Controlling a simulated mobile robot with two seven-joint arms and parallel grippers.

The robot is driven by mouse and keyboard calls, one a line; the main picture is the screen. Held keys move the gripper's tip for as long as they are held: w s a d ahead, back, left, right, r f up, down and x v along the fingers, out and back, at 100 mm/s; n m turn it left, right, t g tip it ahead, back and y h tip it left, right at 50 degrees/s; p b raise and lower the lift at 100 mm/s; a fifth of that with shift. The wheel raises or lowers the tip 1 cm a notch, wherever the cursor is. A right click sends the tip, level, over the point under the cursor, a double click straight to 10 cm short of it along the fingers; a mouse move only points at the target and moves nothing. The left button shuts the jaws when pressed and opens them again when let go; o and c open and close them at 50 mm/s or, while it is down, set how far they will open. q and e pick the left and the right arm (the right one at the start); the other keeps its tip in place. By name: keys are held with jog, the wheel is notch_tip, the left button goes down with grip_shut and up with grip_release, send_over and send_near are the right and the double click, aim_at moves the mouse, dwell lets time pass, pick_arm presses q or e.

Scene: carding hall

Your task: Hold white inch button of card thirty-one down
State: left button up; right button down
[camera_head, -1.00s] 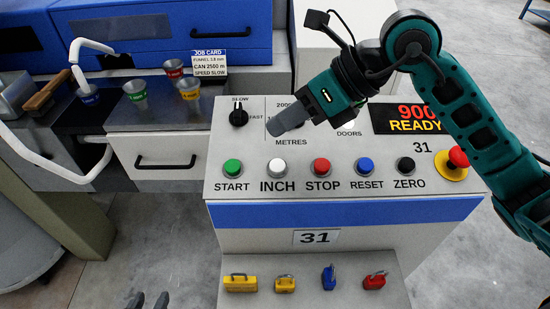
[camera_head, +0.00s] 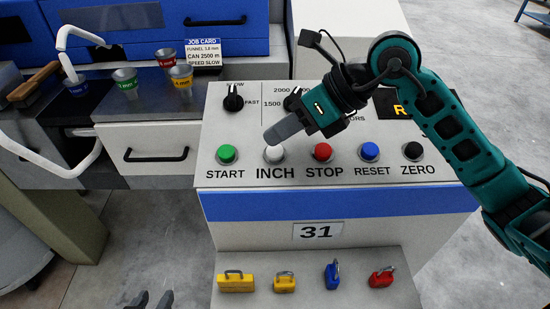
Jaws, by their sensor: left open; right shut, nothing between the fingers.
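The control panel (camera_head: 300,200) of card 31 has a row of buttons. The white INCH button (camera_head: 274,154) is between the green START button (camera_head: 227,153) and the red STOP button (camera_head: 323,151). My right gripper (camera_head: 270,138) is shut and empty. Its fingertips point left and down and appear just behind the white button, close above it. I cannot tell whether they touch it. My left gripper (camera_head: 151,300) is open at the bottom edge, low and left of the panel, with only its dark fingertips showing.
The blue RESET button (camera_head: 370,151) and black ZERO button (camera_head: 413,151) are right of STOP. My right arm covers part of the display and the emergency stop.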

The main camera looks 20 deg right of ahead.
jog(key=shift+w+f, duration=0.1)
jog(key=shift+f, duration=0.3)
dwell(0.6)
dwell(1.2)
jog(key=shift+w+f+b, duration=0.1)
jog(key=shift+f+b, duration=0.35)
jog(key=shift+b, duration=0.1)
